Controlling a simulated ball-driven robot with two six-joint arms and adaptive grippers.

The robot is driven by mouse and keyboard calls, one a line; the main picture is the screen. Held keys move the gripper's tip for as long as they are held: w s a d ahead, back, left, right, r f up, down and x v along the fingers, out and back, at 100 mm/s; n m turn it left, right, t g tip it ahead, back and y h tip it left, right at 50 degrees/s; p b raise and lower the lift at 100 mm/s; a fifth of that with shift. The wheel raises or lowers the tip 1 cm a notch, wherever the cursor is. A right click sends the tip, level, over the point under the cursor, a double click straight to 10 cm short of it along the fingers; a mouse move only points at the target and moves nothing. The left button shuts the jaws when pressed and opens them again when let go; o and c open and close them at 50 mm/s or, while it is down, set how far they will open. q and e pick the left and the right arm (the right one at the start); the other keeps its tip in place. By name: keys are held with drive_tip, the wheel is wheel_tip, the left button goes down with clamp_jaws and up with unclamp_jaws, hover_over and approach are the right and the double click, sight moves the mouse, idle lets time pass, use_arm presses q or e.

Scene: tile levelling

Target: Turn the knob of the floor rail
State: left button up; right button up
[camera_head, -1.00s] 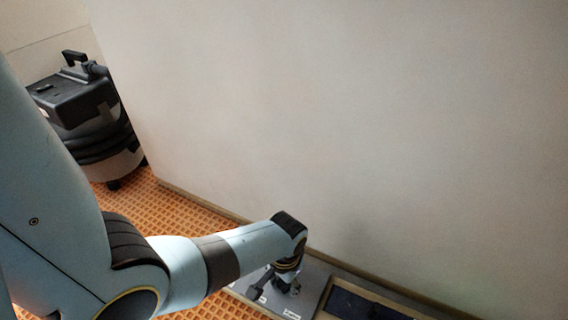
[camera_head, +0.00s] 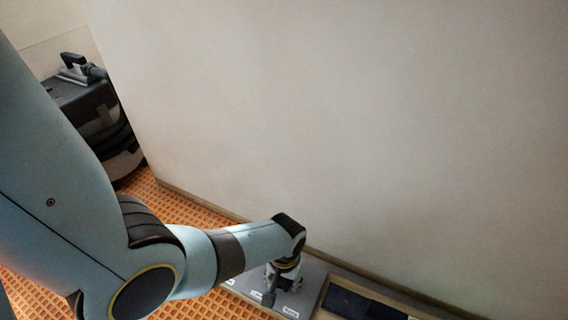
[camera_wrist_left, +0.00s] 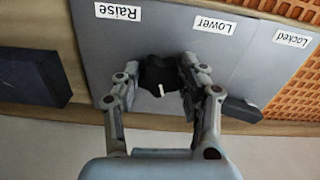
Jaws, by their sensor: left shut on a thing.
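The knob (camera_wrist_left: 160,76) is black and lobed, with a white pointer mark, and sits on a grey panel of the floor rail (camera_wrist_left: 105,48). The panel also shows in the head view (camera_head: 313,280). White labels read Raise (camera_wrist_left: 117,12), Lower (camera_wrist_left: 214,25) and Locked (camera_wrist_left: 292,38), upside down in the wrist view. My left gripper (camera_wrist_left: 158,84) is shut on the knob, one finger on each side. In the head view my left gripper (camera_head: 283,277) points down at the panel, and the knob is hidden there. My right gripper is not in view.
A pale wall (camera_head: 340,120) rises right behind the rail. A dark block (camera_wrist_left: 30,77) lies beside the panel. Orange grid flooring (camera_head: 185,205) runs along the wall. A black vacuum-like machine (camera_head: 88,105) stands at the far left.

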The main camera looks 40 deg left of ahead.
sight(284, 281)
use_arm(q)
drive_tip(key=o, duration=1.2)
drive_tip(key=shift+r, duration=0.1)
wheel_tip(284, 281, up, 12)
drive_tip(key=shift+f, duration=0.1)
